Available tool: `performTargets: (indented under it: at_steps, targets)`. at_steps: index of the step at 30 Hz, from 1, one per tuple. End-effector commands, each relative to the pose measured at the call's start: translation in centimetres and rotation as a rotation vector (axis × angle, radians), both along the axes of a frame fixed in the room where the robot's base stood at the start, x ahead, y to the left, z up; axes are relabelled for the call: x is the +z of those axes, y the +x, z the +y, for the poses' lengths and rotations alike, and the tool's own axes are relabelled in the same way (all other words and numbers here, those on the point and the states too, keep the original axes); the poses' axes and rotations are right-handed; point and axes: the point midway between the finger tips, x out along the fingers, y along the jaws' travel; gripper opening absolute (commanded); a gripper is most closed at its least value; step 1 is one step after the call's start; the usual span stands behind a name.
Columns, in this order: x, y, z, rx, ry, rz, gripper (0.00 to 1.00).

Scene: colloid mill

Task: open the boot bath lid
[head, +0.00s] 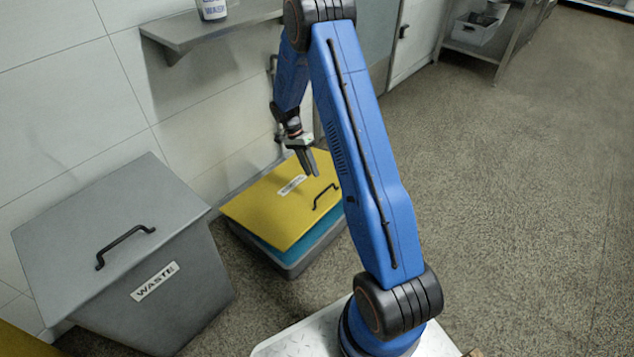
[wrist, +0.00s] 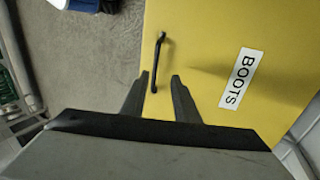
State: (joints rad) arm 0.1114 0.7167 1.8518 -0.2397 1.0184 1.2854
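The boot bath lid (head: 262,207) is a yellow panel lying over a grey tub (head: 300,263) by the wall, with blue showing under its front edge. A black bar handle (head: 325,196) stands near the lid's front edge. In the wrist view the lid (wrist: 210,35) carries a white BOOTS label (wrist: 240,78), and the handle (wrist: 158,62) lies just beyond the fingertips. My gripper (head: 312,172) is above the lid, apart from the handle in the head view. In the wrist view its two fingers (wrist: 160,76) are spread with nothing held between them. My arm hides the lid's right side.
A grey waste bin (head: 190,285) with a handled lid stands left of the tub. A metal rack (head: 485,40) stands at the back right. The floor (head: 530,200) at right is clear.

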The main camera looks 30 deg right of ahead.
Motion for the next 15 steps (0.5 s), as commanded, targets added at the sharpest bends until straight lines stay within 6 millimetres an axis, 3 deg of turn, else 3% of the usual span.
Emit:
performTargets:
  at_steps: [9, 15]
  targets:
    - [-3.7, -2.6, -1.0, -0.001, 0.000, 0.002, 0.28]
    - [-4.8, -3.2, -1.2, 0.000, 0.000, 0.000, 0.28]
